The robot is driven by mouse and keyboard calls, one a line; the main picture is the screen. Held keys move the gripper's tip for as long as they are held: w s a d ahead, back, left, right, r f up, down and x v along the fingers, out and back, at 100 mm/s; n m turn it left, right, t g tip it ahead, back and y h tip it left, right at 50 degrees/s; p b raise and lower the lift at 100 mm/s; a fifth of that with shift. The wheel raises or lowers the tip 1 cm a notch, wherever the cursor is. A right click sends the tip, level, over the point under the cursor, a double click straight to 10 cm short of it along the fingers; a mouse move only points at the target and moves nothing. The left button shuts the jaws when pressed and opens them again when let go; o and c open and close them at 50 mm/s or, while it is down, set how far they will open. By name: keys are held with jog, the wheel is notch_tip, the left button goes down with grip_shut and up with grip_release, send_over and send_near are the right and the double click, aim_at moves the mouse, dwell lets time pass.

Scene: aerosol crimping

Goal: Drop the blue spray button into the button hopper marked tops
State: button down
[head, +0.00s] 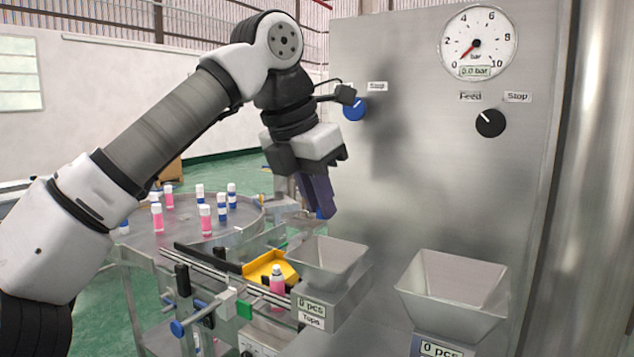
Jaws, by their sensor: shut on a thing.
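My gripper (321,208) points down above the tops hopper, near its back edge in the picture. It is shut on the blue spray button (326,213), which shows only as a small blue patch at the fingertips; the fingers hide the rest. The button is apart from the hopper. The button hopper marked tops (345,262) is an open grey metal funnel. Its front carries a "0 pcs" display (311,307) and a "Tops" label (311,320). Its visible inside looks empty.
A second grey hopper (455,290) stands to the right. A steel panel with a gauge (478,43) and knobs rises behind. A round table (180,232) with several pink and blue-white cans is at left. A pink can (277,287) stands by a yellow guide (262,265).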

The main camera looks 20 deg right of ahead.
send_over(317, 286)
jog(key=shift+w+d+f, duration=0.1)
jog(key=shift+w+f, duration=0.05)
jog(key=shift+f, duration=1.35)
jog(key=shift+w+f, duration=0.1)
jog(key=shift+f, duration=1.35)
jog(key=c, duration=1.3)
grip_release()
jog(key=shift+r, duration=0.1)
jog(key=s+a+r, duration=0.1)
jog(key=s+a, duration=0.1)
jog(key=s+a+r, duration=0.1)
jog(key=a, duration=0.1)
jog(key=s+a+r, duration=0.1)
jog(key=s+a, duration=0.1)
jog(key=a, duration=0.1)
jog(key=shift+s+r+b, duration=0.3)
jog(key=shift+r+b, duration=0.1)
